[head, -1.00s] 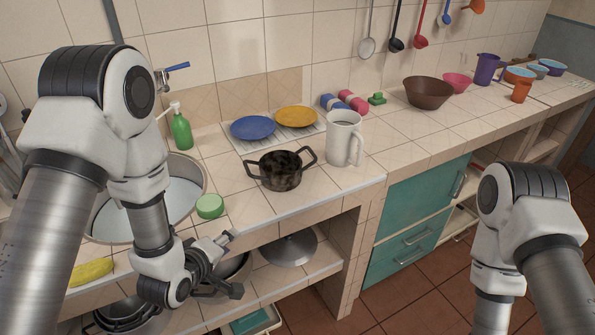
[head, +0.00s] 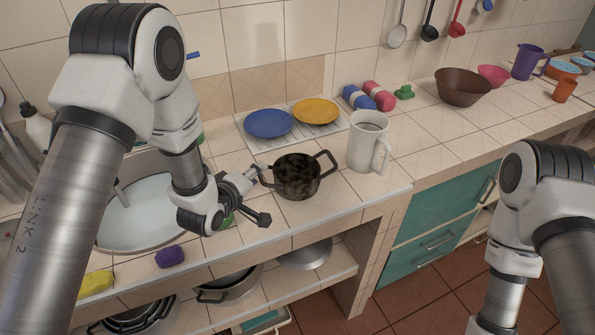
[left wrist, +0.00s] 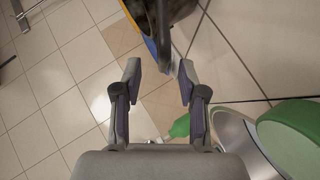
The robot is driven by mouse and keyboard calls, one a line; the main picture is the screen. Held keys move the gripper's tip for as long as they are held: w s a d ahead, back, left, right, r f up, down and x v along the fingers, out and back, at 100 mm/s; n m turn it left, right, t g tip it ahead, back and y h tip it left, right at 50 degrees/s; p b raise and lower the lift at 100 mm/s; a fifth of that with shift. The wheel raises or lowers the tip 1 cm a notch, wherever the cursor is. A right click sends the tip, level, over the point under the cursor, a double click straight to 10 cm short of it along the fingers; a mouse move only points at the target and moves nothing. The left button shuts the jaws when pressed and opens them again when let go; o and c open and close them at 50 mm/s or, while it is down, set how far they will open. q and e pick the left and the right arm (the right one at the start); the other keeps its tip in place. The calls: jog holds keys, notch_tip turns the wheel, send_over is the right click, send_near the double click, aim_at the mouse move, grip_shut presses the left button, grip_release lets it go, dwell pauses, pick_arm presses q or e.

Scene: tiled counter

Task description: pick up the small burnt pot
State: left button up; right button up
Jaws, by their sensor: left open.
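The small burnt pot (head: 298,181) is dark and blackened inside, with two loop handles, and stands upright on the tiled counter. My left gripper (head: 262,194) is open and empty, just left of the pot by its left handle. In the left wrist view, the open fingers (left wrist: 159,78) point at a dark handle of the pot (left wrist: 163,35), which shows ahead of and roughly between the fingertips. I cannot tell whether a finger touches it. My right arm is at the lower right, with its gripper out of frame.
A white mug (head: 366,145) stands close right of the pot. Blue (head: 268,123) and yellow (head: 315,111) plates lie behind it. The sink (head: 150,215) is at left.

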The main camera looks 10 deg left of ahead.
pick_arm(q)
jog(key=x, duration=0.3)
jog(key=shift+w+a+f, duration=0.15)
jog(key=shift+w+f, duration=0.15)
jog(key=shift+w, duration=0.05)
jog(key=shift+s+r, duration=0.1)
jog(key=shift+s, duration=0.05)
jog(key=shift+s+r, duration=0.15)
jog(key=shift+s, duration=0.05)
jog(key=c, duration=0.5)
jog(key=shift+s, duration=0.1)
grip_shut()
jog(key=shift+w, duration=0.25)
